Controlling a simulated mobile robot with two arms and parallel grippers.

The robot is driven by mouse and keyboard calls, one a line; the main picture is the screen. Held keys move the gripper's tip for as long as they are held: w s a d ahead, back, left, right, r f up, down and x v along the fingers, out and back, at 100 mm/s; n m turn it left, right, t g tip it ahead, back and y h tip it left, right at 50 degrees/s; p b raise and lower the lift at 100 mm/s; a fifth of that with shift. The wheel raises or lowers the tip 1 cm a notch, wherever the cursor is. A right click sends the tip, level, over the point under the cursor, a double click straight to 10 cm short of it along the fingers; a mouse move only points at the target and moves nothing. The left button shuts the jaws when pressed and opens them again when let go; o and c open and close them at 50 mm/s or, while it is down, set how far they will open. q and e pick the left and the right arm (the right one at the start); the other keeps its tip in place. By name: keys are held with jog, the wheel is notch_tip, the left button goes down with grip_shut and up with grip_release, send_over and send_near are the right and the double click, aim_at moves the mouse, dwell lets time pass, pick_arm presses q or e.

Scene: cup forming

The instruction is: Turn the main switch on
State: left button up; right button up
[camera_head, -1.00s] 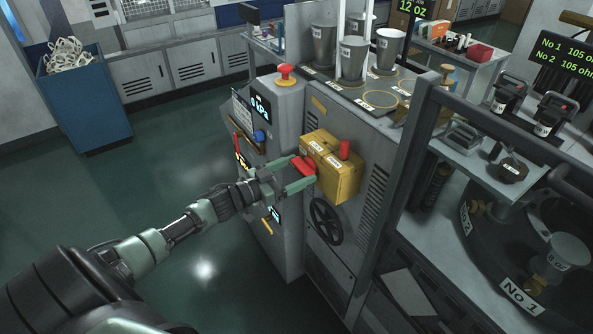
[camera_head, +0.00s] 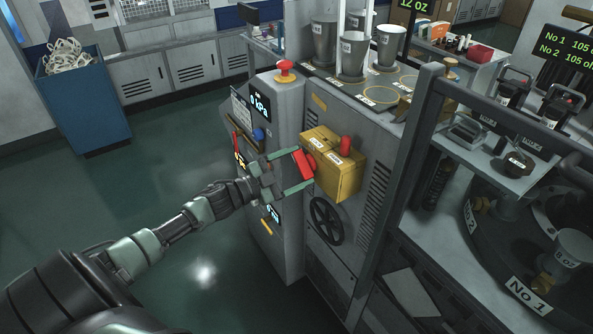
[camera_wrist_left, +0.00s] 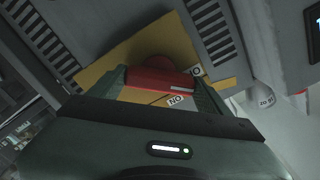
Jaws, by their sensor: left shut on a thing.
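The yellow switch box (camera_head: 342,180) is on the front of the grey machine and carries a red handle (camera_head: 303,163) on its left face. A second red knob (camera_head: 345,146) is on its right part. My left gripper (camera_head: 292,171) reaches in from the left and is shut on the red handle, one finger above it and one below. In the left wrist view the red handle (camera_wrist_left: 160,85) lies between the two green fingers, in front of the yellow box (camera_wrist_left: 110,63). Its mount is partly hidden. My right gripper is in neither view.
A black handwheel (camera_head: 326,221) is below the box. A red mushroom button (camera_head: 285,69) tops the narrow panel at the left. Several grey cups (camera_head: 324,42) stand on the machine. A dark frame post (camera_head: 392,190) rises to the right.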

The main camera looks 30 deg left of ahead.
pick_arm(q)
jog(key=m+b, duration=0.1)
jog(key=m, duration=0.1)
jog(key=m+b, duration=0.1)
jog(key=m, duration=0.2)
jog(key=shift+d+f+m, duration=0.1)
jog(key=shift+f+m, duration=0.1)
jog(key=shift+m, duration=0.1)
jog(key=shift+s+r+m+b, duration=0.1)
jog(key=shift+m+b, duration=1.2)
jog(key=shift+m, duration=0.8)
jog(key=o, duration=1.4)
jog(key=shift+c, duration=0.2)
jog(key=shift+r, duration=0.1)
jog(key=shift+s, duration=0.1)
